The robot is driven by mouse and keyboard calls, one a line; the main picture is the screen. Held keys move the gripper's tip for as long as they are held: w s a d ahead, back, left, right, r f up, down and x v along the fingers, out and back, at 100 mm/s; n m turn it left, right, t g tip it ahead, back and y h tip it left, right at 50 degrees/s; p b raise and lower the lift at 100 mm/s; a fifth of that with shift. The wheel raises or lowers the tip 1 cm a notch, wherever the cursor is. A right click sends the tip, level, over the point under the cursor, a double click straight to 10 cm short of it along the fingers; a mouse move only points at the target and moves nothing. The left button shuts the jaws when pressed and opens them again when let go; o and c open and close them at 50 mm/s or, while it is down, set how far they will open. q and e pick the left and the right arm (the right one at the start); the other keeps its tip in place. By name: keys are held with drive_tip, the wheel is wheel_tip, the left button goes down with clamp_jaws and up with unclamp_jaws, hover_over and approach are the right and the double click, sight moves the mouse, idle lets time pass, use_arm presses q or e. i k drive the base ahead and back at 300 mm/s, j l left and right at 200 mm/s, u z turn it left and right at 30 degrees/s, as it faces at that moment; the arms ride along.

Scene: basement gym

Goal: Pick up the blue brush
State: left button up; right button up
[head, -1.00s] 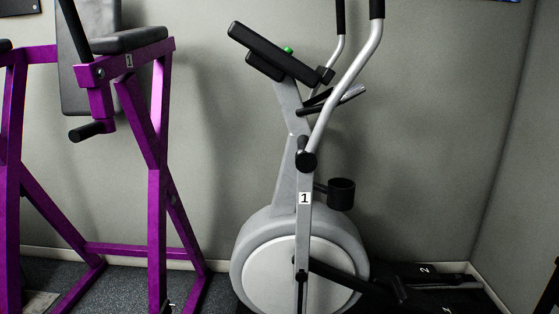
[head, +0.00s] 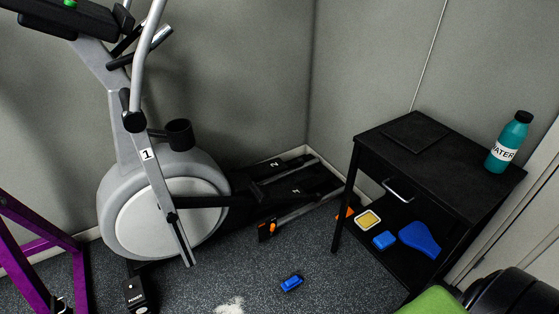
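A small blue object (head: 291,283) lies on the speckled grey floor at the lower middle of the head view. A blue block-like piece (head: 384,240) and a wider, flat blue paddle-shaped piece (head: 420,239) lie on the lower shelf of the black side table (head: 447,182). They are too small in the picture for me to tell for sure which of these is the brush. Neither of my grippers shows in the head view.
A grey exercise machine (head: 168,207) stands left of the table, with a purple frame (head: 77,277) further left. A white patch (head: 230,306) marks the floor. A teal water bottle (head: 510,143) stands on the tabletop. A yellow-and-white square item (head: 368,220) shares the shelf.

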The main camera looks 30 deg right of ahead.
sight(290, 284)
drive_tip(key=z, duration=1.05)
